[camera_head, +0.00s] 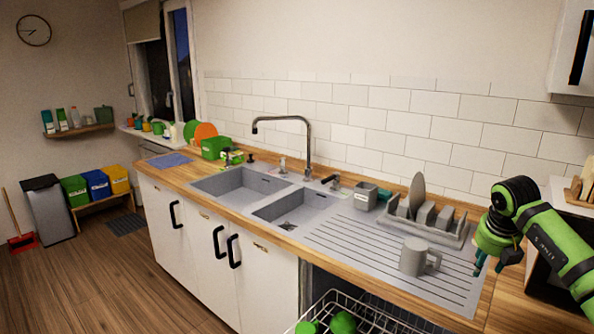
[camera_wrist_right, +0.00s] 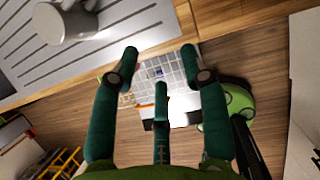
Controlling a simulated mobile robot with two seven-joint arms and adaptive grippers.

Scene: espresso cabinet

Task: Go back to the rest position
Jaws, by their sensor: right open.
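My right gripper (camera_head: 495,262) hangs at the right end of the counter, with its green arm coming in from the right edge. It also shows in the right wrist view (camera_wrist_right: 163,75), where its dark green fingers are spread apart with nothing between them. A grey mug (camera_head: 413,257) stands upright on the ribbed drainboard, left of the gripper and apart from it. Part of the mug also shows at the top left of the right wrist view (camera_wrist_right: 68,22). My left gripper is in neither view.
A grey dish rack (camera_head: 441,236) with a plate stands behind the mug. A pulled-out wire dishwasher rack (camera_head: 375,319) holds green items below the counter. The double sink (camera_head: 240,186) and tap (camera_head: 308,140) are further left. A white wall cabinet (camera_head: 572,60) hangs above right.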

